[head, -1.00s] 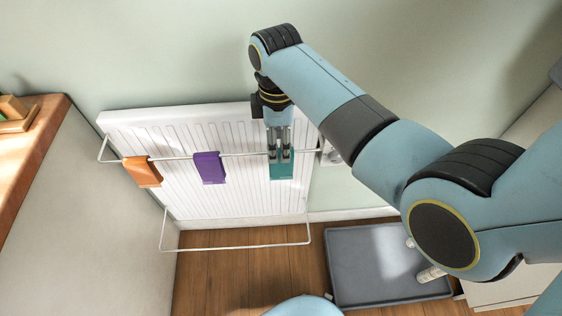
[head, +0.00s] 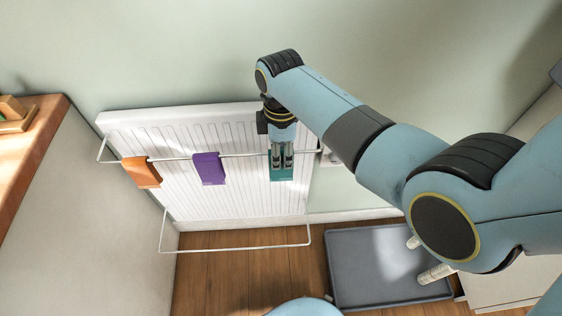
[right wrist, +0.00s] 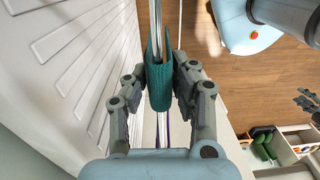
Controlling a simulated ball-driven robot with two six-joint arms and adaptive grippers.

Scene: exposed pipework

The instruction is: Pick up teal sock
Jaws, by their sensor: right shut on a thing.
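The teal sock (head: 281,175) hangs folded over the white rail (head: 240,155) in front of the radiator. My right gripper (head: 282,163) comes down on it from above and is shut on it. In the right wrist view the teal sock (right wrist: 159,85) sits between the two fingers (right wrist: 172,75), with the rail running through its fold.
A purple sock (head: 209,168) and an orange sock (head: 142,172) hang further left on the same rail. The white radiator (head: 200,121) stands behind against the wall. A grey tray (head: 370,290) lies on the wooden floor (head: 235,270). A wooden-topped counter (head: 45,130) stands at left.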

